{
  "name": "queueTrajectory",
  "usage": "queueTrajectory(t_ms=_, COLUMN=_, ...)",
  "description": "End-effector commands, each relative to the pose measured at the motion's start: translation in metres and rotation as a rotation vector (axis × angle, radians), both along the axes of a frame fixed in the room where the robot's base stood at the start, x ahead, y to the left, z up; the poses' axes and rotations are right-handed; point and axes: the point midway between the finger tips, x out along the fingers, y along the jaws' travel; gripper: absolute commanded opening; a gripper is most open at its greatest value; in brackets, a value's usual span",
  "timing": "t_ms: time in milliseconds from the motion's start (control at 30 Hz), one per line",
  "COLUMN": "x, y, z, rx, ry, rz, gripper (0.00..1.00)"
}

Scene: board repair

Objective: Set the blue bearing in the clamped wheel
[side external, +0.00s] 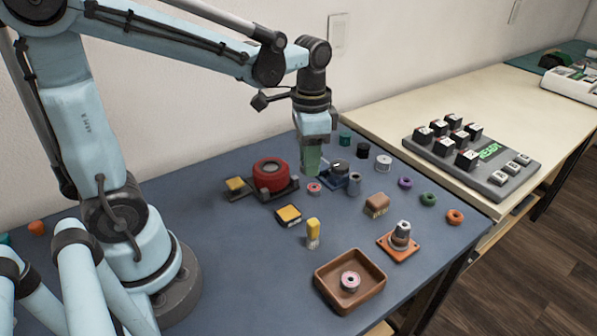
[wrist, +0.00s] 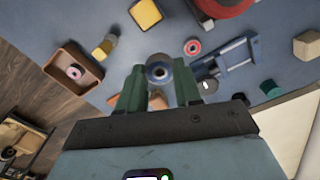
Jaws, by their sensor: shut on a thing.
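My gripper (side external: 312,158) has green fingers and hangs above the mat beside the blue clamp (side external: 335,176). In the wrist view my gripper (wrist: 158,88) is shut on a blue-grey ring with a dark centre, the blue bearing (wrist: 158,68). The fingers hide the bearing in the side view. The clamp also shows in the wrist view (wrist: 228,65), right of the fingers. The bearing is apart from the clamp.
A red round unit (side external: 270,173) on a dark base stands left of my gripper. A pink ring (side external: 314,188) and a grey spool (side external: 354,183) are close by. A brown tray (side external: 322,281) holds another ring.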

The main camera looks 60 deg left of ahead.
Motion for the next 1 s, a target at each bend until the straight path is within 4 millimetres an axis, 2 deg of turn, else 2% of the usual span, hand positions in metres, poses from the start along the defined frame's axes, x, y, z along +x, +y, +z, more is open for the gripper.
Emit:
queueTrajectory(t_ms=33, x=0.0, y=0.021, z=0.0, rx=0.0, ry=0.0, rz=0.048, gripper=0.04)
queueTrajectory(t_ms=200, x=-0.007, y=0.074, z=0.001, rx=0.0, ry=0.0, rz=0.151, gripper=0.04)
queueTrajectory(t_ms=400, x=-0.017, y=0.11, z=0.002, rx=0.0, ry=0.0, rz=0.225, gripper=0.04)
queueTrajectory(t_ms=667, x=-0.02, y=0.12, z=-0.004, rx=0.0, ry=0.0, rz=0.242, gripper=0.04)
queueTrajectory(t_ms=1000, x=-0.02, y=0.119, z=-0.028, rx=0.0, ry=0.0, rz=0.241, gripper=0.04)
